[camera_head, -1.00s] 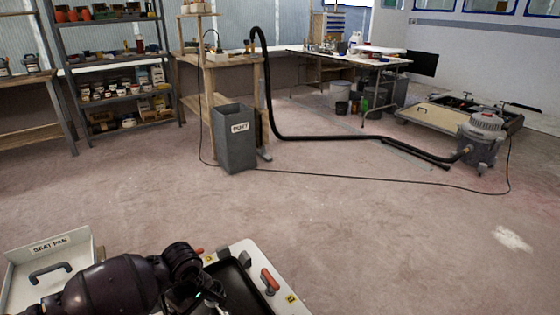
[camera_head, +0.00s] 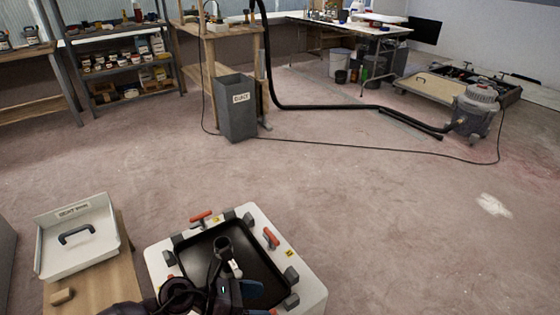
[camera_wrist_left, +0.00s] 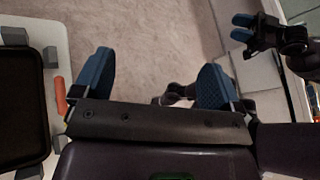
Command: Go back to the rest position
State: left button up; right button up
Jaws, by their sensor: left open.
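My left arm comes in at the bottom of the head view, and its gripper (camera_head: 250,292) is over the near part of a white unit with a black recessed tray (camera_head: 262,268). In the left wrist view the two blue fingers of my left gripper (camera_wrist_left: 155,85) are wide apart with nothing between them; floor shows beyond. Another gripper with blue fingers, seemingly my right one (camera_wrist_left: 242,27), shows small at the upper right of that view. Its opening is unclear. A dark upright tube-like part (camera_head: 222,247) shows over the black tray; I cannot tell what it belongs to.
A white seat pan (camera_head: 78,240) with a dark handle lies on a wooden stand at the left. Red-handled clamps (camera_head: 270,238) sit on the white unit's rim. A grey bin (camera_head: 237,110), a vacuum (camera_head: 473,110) and its hose stand farther back. Open floor lies between.

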pick_arm(q)
jog(key=s+a+r+n+t+y+p, duration=0.25)
jog(key=a+r+n+t, duration=0.35)
jog(key=n, duration=0.7)
jog(key=s+a+r+n+t+y+p, duration=0.2)
jog(key=a+r+n+t+y+p, duration=0.15)
jog(key=n+t, duration=0.7)
jog(key=s+a+f+n+g+y+p, duration=0.2)
jog(key=s+a+n, duration=0.4)
jog(key=n, duration=0.5)
jog(key=s+a+f+n+g+y+p, duration=0.1)
jog(key=s+a+f+n+g+y, duration=0.2)
jog(key=s+n, duration=0.8)
jog(key=a+n+g+y, duration=0.1)
jog(key=a+g+y, duration=0.1)
jog(key=a+y, duration=0.1)
jog(key=shift+s+a+f+p, duration=0.25)
jog(key=shift+a+f+p, duration=0.1)
jog(key=shift+a+p, duration=0.1)
pick_arm(e)
notch_tip(320, 180, up, 6)
jog(key=s+m, duration=0.1)
jog(key=s, duration=0.1)
jog(key=shift+d+f+m, duration=0.15)
jog(key=shift+d+m, duration=0.15)
jog(key=shift+d, duration=0.05)
jog(key=shift+w+d+r, duration=0.1)
jog(key=shift+w+r, duration=0.15)
jog(key=shift+w, duration=0.1)
